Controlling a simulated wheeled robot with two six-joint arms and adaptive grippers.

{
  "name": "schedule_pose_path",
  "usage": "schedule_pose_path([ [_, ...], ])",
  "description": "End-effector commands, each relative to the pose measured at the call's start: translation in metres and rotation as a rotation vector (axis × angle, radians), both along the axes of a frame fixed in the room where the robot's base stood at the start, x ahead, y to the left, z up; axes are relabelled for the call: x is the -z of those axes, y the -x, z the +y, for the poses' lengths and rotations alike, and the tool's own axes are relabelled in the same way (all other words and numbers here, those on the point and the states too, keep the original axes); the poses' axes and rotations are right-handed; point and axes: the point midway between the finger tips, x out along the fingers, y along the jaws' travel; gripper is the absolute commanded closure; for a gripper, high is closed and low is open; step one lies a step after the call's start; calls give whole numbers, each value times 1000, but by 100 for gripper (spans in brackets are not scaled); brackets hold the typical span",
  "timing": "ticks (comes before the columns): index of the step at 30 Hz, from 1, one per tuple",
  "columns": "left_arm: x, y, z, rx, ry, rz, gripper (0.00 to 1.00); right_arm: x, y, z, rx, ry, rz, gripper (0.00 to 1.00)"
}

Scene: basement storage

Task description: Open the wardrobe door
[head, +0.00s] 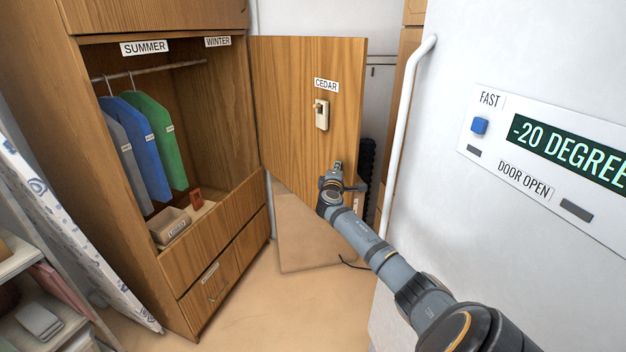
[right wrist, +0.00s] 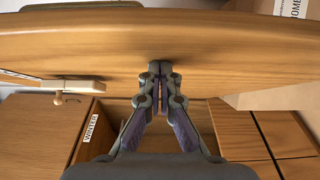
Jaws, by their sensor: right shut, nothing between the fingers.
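The wooden wardrobe (head: 225,225) stands at the left in the head view. Its door (head: 285,110) is swung wide open at the wardrobe's right side, so the inside shows. The door carries a CEDAR label (head: 326,85) and a pale latch with a small knob (head: 322,115). My right gripper (head: 337,168) is at the door, below the latch and near its free edge. In the right wrist view the gripper (right wrist: 160,68) is shut and empty, its fingertips at the door (right wrist: 230,45); contact is hard to confirm. My left gripper is not in view.
Grey, blue and green garments (head: 150,140) hang inside above a small box (head: 172,226). A white freezer-like cabinet (head: 500,240) with a long handle (head: 400,130) stands close at the right. An ironing board (head: 65,230) leans at the left. Bare floor (head: 275,305) lies between.

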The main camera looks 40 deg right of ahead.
Motion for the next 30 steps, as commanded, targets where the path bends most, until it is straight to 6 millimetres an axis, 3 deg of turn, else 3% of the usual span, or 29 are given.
schedule_pose_path([
  [4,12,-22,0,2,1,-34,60,4,7,-42,8,0,0,100],
  [9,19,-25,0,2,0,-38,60,3,10,-72,7,-2,-2,100],
  [18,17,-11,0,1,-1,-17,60,1,10,-70,5,-1,0,100],
  [30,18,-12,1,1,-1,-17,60,2,9,-69,5,-1,0,100],
])
